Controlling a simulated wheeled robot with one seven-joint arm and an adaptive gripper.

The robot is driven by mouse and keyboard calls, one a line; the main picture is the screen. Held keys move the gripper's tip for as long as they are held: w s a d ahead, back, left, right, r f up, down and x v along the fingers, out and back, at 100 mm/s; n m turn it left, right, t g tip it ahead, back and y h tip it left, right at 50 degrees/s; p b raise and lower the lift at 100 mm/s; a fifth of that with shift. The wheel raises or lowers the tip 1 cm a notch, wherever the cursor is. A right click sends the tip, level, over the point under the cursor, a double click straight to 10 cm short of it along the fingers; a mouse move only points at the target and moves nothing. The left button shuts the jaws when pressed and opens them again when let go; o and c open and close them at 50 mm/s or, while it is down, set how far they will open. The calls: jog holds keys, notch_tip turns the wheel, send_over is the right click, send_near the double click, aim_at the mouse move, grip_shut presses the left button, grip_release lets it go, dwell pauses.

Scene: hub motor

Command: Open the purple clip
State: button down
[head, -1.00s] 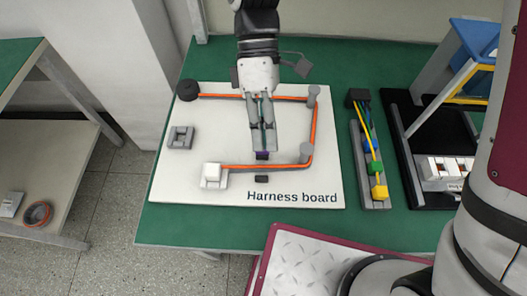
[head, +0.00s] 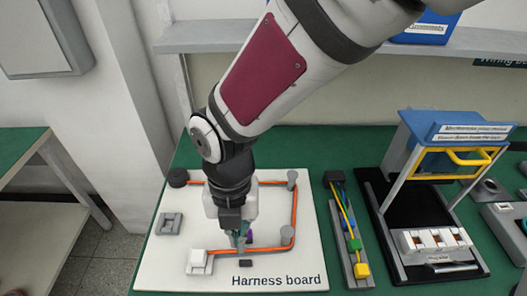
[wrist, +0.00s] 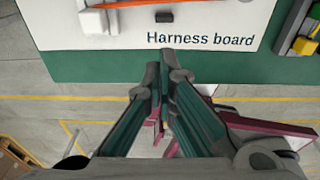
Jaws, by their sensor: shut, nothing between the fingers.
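The white harness board (head: 165,270) lies on the green table with an orange cable (head: 295,212) routed around it. The purple clip is mostly hidden behind my gripper in the head view; only a small purple patch (head: 249,238) shows beside the fingers, by the front run of the cable. I cannot tell whether the clip is open or shut. My gripper (head: 240,244) points down over the front middle of the board. In the wrist view my gripper (wrist: 160,62) has its fingertips together with nothing between them. The clip is not visible there.
A white connector block (head: 198,262) and a small black block (head: 246,263) sit near the board's front; grey posts (head: 287,236) stand at the right corners. A tray with coloured wires (head: 348,235) and a blue-topped fixture (head: 455,128) stand to the right.

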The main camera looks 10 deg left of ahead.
jog(key=f, duration=0.5)
jog(key=s+f, duration=0.1)
jog(key=f, duration=0.2)
jog(key=shift+d+f, duration=0.15)
jog(key=shift+f, duration=0.05)
jog(key=shift+w+a+r, duration=0.2)
jog(key=shift+w+r, duration=0.05)
jog(key=shift+w, duration=0.4)
jog(key=shift+w+a+r, duration=0.15)
jog(key=shift+w+r, duration=0.1)
jog(key=shift+w, duration=0.35)
jog(key=shift+w+a+r+p, duration=0.15)
jog(key=shift+w+p, duration=0.15)
jog(key=shift+w, duration=0.45)
jog(key=shift+w+a+r+b, duration=0.2)
jog(key=shift+w+b, duration=0.1)
jog(key=shift+w, duration=0.25)
jog(key=shift+w+a+r+b, duration=0.1)
jog(key=shift+w+r+b, duration=0.15)
jog(key=shift+w, duration=0.25)
jog(key=shift+s+f, duration=0.1)
jog(key=shift+s, duration=0.05)
